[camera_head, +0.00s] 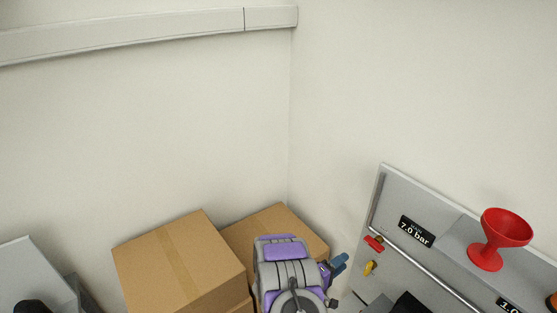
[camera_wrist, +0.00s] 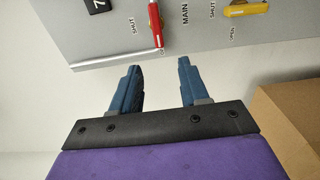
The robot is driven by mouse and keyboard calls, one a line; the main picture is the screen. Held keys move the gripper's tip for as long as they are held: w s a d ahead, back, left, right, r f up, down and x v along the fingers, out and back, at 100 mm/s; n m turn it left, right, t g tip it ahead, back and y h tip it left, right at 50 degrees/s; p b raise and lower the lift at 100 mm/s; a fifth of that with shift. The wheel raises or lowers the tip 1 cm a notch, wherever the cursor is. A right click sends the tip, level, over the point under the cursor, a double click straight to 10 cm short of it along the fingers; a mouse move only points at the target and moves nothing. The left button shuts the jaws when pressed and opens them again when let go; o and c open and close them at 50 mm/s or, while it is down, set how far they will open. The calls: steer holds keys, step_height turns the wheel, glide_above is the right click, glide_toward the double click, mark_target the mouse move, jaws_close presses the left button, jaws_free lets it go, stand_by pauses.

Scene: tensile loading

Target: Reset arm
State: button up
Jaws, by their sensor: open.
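My gripper (camera_wrist: 161,88) shows in the wrist view with its two blue fingers apart and nothing between them. In the head view my gripper (camera_head: 339,267) is at the lower middle, partly hidden by my purple and grey arm. The fingers point toward a grey panel (camera_wrist: 100,40). Near the fingertips in the wrist view are a red valve handle (camera_wrist: 156,25) and a yellow valve handle (camera_wrist: 246,9). I cannot tell any contact between the fingers and the handles; they look apart.
Cardboard boxes (camera_head: 180,260) stand at the lower middle, close to my arm. A red funnel-like cup (camera_head: 505,229) stands on the panel unit at the right. The panel carries a "7.0 bar" display (camera_head: 416,232) and a rail.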

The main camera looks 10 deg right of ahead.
steer(key=w+a+r+m+t+y+b, duration=0.1)
steer(key=w+a+m+y+b, duration=0.1)
steer(key=w+a+y, duration=0.45)
steer(key=w+a+r+m+t+y+b, duration=0.15)
steer(key=w+a+y, duration=0.25)
steer(key=a, duration=0.5)
steer(key=s+a+r+n+g+y+b, duration=0.1)
steer(key=s+a+r+y+b, duration=0.1)
steer(key=s+a+r+y, duration=0.3)
steer(key=s+a+r+g+y+b, duration=0.1)
steer(key=s+a+r+y, duration=0.2)
steer(key=a, duration=0.4)
steer(key=s+a+r+g+y+b, duration=0.1)
steer(key=s+r+g, duration=0.15)
steer(key=s, duration=0.45)
steer(key=s+a+r+g+b, duration=0.1)
steer(key=s+r+b, duration=0.15)
steer(key=s, duration=0.55)
steer(key=s+d+m+g+h+b, duration=0.1)
steer(key=s+d+g, duration=0.2)
steer(key=s, duration=0.9)
steer(key=s+d+r+m+g+h+b, duration=0.1)
steer(key=s+d, duration=0.5)
steer(key=s, duration=0.7)
steer(key=shift+r+g+h, duration=0.2)
steer(key=shift+g+h, duration=0.25)
steer(key=shift+g, duration=0.45)
steer(key=shift+m, duration=0.25)
